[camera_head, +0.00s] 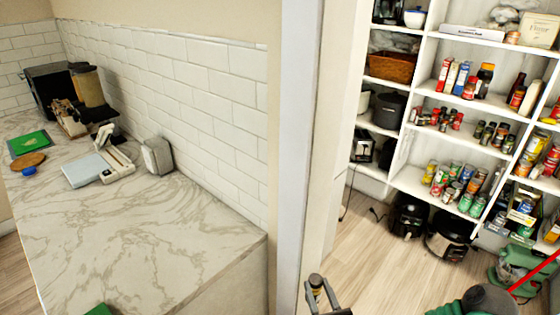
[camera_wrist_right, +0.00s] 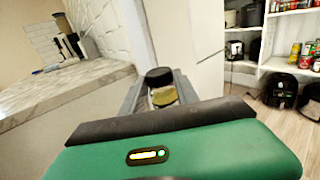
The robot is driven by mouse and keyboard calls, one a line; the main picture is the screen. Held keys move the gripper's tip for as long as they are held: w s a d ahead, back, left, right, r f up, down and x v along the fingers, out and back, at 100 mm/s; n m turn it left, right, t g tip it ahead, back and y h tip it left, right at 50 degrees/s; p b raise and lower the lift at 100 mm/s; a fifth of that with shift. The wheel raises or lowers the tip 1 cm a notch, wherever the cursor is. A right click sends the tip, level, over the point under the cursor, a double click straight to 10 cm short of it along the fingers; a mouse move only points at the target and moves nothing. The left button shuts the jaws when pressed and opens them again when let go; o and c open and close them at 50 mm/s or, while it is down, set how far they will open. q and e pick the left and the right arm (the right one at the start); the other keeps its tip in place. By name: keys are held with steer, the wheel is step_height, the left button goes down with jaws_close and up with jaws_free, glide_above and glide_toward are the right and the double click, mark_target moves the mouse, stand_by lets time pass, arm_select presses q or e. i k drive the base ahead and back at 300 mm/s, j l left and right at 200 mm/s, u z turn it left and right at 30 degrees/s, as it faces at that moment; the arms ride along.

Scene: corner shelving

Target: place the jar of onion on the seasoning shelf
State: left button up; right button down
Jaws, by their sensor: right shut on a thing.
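The jar of onion, with a dark lid and yellowish contents (camera_wrist_right: 163,97), is between the fingers of my right gripper (camera_wrist_right: 160,92) in the wrist view. In the head view the jar (camera_head: 316,283) shows small at the bottom middle, in my right gripper (camera_head: 322,297), which is shut on it. The jar is held in the air, well below and left of the shelving. A shelf with small seasoning jars (camera_head: 440,134) is in the white corner unit at right. My left gripper is not in view.
A white wall edge (camera_head: 318,130) stands between the marble counter (camera_head: 150,235) and the shelving. Lower shelves hold cans (camera_head: 470,185). Black appliances (camera_head: 448,238) stand on the floor under them. The wood floor (camera_head: 375,265) before the shelves is partly clear.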

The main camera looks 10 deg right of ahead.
mark_target(462, 138)
steer(key=i+l, duration=0.15)
steer(key=l, duration=0.25)
steer(key=i+l, duration=0.1)
steer(key=l, duration=0.25)
steer(key=i+l, duration=0.15)
steer(key=l, duration=0.25)
steer(key=i+l, duration=0.15)
steer(key=l, duration=0.2)
steer(key=i+l, duration=0.1)
steer(key=l, duration=0.3)
steer(key=i+l, duration=0.15)
steer(key=l, duration=0.2)
steer(key=i+l+z, duration=0.1)
steer(key=l, duration=0.3)
steer(key=i+l, duration=0.2)
steer(key=l, duration=0.15)
